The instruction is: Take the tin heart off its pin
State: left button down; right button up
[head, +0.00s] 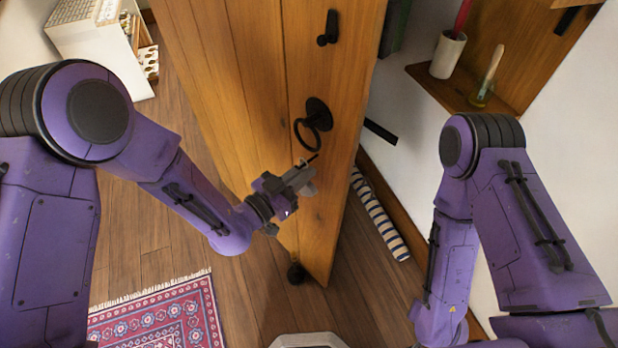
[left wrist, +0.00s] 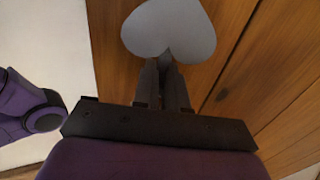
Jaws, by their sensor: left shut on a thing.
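The tin heart (left wrist: 168,30) is a flat grey heart at the top of the left wrist view, in front of the wooden door. My left gripper (left wrist: 163,75) is shut on its pointed lower end. In the head view the heart (head: 301,179) is a small grey shape at the tip of my left gripper (head: 289,186), close to the door's face. A short dark pin (head: 308,161) shows just above the heart in the head view. Whether the heart still touches the pin I cannot tell. My right arm is in the head view, but its gripper is out of sight.
The wooden door (head: 250,80) stands upright ahead, with a black ring handle (head: 308,133) above the heart and a black latch (head: 329,29) higher up. A wall shelf (head: 440,90) with a cup (head: 448,55) is at the right. A patterned rug (head: 160,318) lies at lower left.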

pick_arm(q)
jog(key=shift+s+a+r, duration=0.15)
jog(key=shift+s+a, duration=0.15)
jog(key=b+v, duration=0.3)
jog(key=v, duration=0.6)
jog(key=shift+s, duration=0.2)
dwell(1.0)
jog(key=shift+a, duration=0.1)
dwell(0.3)
jog(key=w+a+f+n+t+y, duration=0.1)
jog(key=w+a+n+t+y, duration=0.2)
jog(key=a+y, duration=0.3)
jog(key=w+a+f+n+t+y, duration=0.1)
jog(key=w+a+n+t+y, duration=0.2)
jog(key=a+n+y, duration=0.3)
jog(key=shift+w+a+n+y, duration=0.25)
jog(key=shift+a+n+y, duration=0.05)
jog(key=shift+a+y, duration=0.35)
